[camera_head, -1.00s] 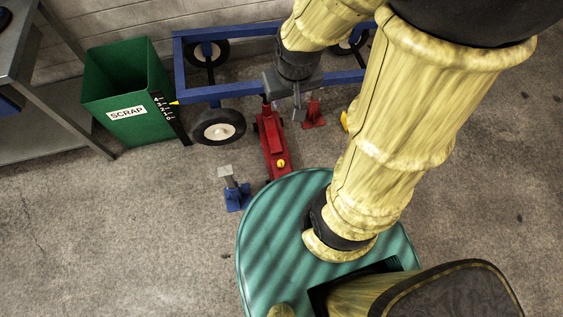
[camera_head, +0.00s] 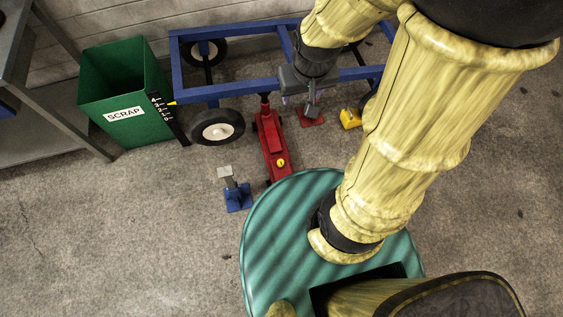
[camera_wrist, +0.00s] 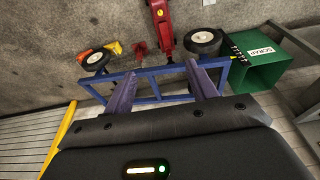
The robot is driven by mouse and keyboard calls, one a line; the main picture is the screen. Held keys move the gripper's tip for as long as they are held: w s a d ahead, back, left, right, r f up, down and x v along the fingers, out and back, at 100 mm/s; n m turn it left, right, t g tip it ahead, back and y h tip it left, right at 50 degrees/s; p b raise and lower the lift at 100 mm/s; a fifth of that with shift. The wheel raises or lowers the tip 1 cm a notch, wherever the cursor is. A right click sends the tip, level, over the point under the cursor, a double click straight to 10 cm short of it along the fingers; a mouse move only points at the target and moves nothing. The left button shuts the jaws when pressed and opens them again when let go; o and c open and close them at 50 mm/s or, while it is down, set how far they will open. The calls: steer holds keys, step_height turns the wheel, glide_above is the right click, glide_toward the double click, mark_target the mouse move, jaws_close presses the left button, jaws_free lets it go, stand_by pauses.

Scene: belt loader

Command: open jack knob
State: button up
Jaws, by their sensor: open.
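The red floor jack (camera_head: 272,142) stands on the floor with its front end under the blue frame (camera_head: 218,92). Its knob (camera_head: 281,162) is a small yellow disc on the near part of the jack body. In the wrist view the jack (camera_wrist: 161,28) is at the top centre, with the yellow knob (camera_wrist: 159,15) near the top edge. My gripper (camera_wrist: 161,68) is open and empty, its two purple-grey fingers apart. It is over the blue frame, away from the knob. In the head view my gripper (camera_head: 303,101) is partly hidden by my wrist.
A blue jack stand (camera_head: 236,192) is on the floor left of the jack. A red stand (camera_head: 310,117) and a yellow object (camera_head: 350,118) are right of it. A wheel (camera_head: 217,127) and a green scrap bin (camera_head: 125,92) are at left. Floor left of the blue stand is clear.

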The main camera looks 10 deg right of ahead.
steer(key=w+f+m+b, duration=0.1)
steer(key=w+f+b, duration=0.3)
steer(key=f+b, duration=0.45)
steer(key=w+f+g+b, duration=0.1)
steer(key=w+f+b, duration=0.35)
steer(key=f, duration=0.65)
steer(key=w+f+m+b, duration=0.1)
steer(key=w+f+b, duration=0.3)
steer(key=f+b, duration=0.5)
steer(key=m+g+b, duration=0.2)
steer(key=b, duration=1.9)
glide_above(281, 161)
step_height(281, 161, down, 40)
steer(key=r, duration=0.1)
steer(key=shift+w+f, duration=0.1)
steer(key=shift+f, duration=0.05)
step_height(281, 161, down, 17)
steer(key=b, duration=0.7)
steer(key=shift+f+b, duration=0.2)
steer(key=shift+b, duration=0.15)
steer(key=c, duration=1)
